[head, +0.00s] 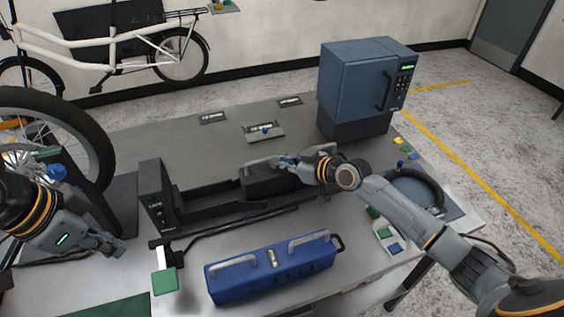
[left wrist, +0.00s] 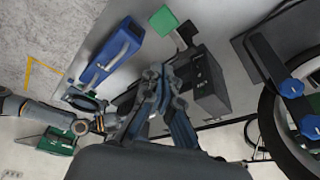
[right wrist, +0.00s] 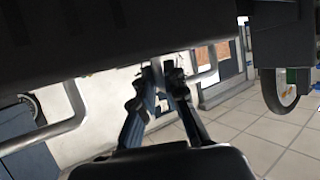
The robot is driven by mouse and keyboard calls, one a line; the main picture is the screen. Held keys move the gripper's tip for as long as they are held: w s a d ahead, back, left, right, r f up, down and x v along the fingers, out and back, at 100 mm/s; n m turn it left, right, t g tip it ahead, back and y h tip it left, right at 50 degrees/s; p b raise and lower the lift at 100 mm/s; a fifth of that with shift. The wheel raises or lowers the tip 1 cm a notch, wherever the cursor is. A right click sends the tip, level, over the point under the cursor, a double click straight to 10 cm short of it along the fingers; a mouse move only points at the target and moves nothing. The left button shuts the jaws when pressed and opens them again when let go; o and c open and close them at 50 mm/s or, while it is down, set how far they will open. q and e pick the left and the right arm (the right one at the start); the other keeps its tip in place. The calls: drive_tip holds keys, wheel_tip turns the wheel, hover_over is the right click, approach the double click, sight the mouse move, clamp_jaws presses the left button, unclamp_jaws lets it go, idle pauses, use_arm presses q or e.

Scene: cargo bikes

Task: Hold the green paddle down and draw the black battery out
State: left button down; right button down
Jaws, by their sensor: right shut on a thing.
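The black battery (head: 265,184) lies in the long black dock (head: 205,211), toward its right end, with a gap between it and the dock's upright block (head: 155,192). My right gripper (head: 283,163) is shut on the battery's grey handle; the battery's dark body fills the top of the right wrist view (right wrist: 160,30). The green paddle (head: 165,282) sticks out in front of the upright block and also shows in the left wrist view (left wrist: 163,20). My left gripper (head: 118,250) is shut and empty, left of the paddle and apart from it.
A blue battery (head: 270,268) with two handles lies in front of the dock. A blue cabinet (head: 355,90) stands at the back right. A bike wheel (head: 55,135) is close on the left. The table behind the dock is mostly clear.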

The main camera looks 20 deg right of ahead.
use_arm(q)
drive_tip(key=shift+v, duration=0.95)
use_arm(e)
drive_tip(key=shift+w+r, duration=0.1)
drive_tip(key=shift+r, duration=0.2)
drive_tip(key=c, duration=1.4)
unclamp_jaws()
use_arm(q)
drive_tip(key=shift+d, duration=0.1)
use_arm(e)
drive_tip(key=shift+o, duration=0.4)
drive_tip(key=v, duration=1.2)
drive_tip(key=shift+f, duration=0.25)
use_arm(q)
drive_tip(key=shift+s, duration=0.1)
use_arm(e)
drive_tip(key=shift+d, duration=0.1)
